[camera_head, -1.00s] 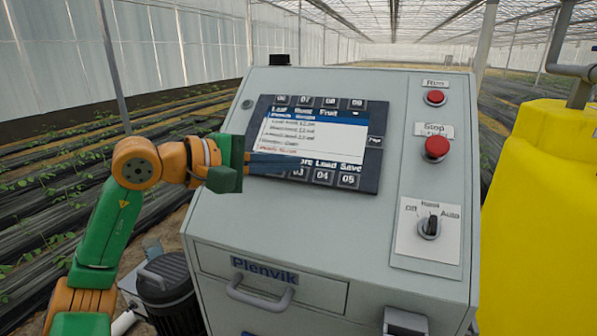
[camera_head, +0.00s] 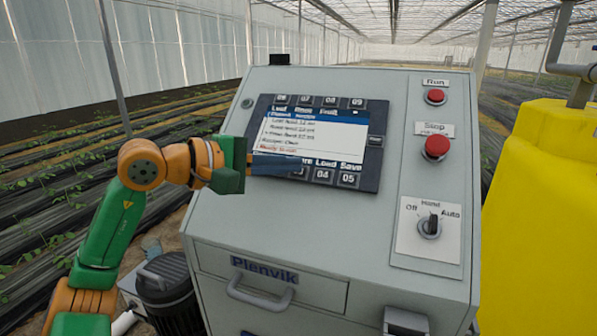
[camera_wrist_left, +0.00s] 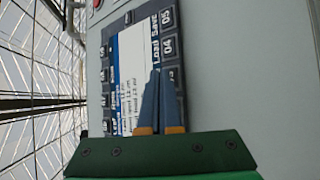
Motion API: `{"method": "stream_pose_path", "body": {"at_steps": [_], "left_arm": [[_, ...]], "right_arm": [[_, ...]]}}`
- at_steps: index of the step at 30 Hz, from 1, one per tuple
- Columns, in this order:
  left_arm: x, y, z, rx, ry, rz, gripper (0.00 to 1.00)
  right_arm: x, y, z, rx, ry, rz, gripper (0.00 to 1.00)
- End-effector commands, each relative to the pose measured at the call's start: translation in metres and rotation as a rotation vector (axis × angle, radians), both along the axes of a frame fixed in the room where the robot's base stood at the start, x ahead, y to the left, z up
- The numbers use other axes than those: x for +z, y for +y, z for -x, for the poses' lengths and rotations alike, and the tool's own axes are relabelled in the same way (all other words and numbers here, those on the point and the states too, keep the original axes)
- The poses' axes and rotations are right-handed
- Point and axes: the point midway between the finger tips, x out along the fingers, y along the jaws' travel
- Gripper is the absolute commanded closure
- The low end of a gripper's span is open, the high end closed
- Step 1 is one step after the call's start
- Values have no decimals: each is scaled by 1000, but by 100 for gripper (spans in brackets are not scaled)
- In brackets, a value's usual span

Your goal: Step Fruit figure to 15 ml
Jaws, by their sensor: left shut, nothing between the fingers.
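The control panel's screen (camera_head: 312,134) is lit, with a blue header bar and several lines of small text. The lines look like Leaf, Root and Fruit feed amounts in ml, but the figures are too small to read surely. A red line runs along the bottom. Above it are labels including Fruit (camera_head: 328,112). My left gripper (camera_head: 305,165) is shut and empty, its blue fingers lying over the lower edge of the screen and the lower key row. In the left wrist view the fingertips (camera_wrist_left: 161,74) overlap the key row; contact cannot be told. My right gripper is out of view.
Numbered keys line the screen's top and bottom, with key 05 (camera_head: 349,179) at lower right. Red Run (camera_head: 435,97) and Stop (camera_head: 437,147) buttons and a selector knob (camera_head: 430,227) sit on the right. A yellow tank (camera_head: 545,200) stands beside the cabinet.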

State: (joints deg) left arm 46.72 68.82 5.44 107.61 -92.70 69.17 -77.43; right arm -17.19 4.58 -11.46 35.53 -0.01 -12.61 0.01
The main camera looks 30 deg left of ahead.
Motion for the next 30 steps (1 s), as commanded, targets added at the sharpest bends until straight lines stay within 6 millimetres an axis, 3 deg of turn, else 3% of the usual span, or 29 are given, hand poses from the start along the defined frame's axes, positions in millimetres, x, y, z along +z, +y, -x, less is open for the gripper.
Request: {"method": "stream_pose_path", "body": {"at_steps": [30], "left_arm": [[-7, 1, -6, 0, 1, 1, 100]], "right_arm": [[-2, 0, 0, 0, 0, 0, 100]]}}
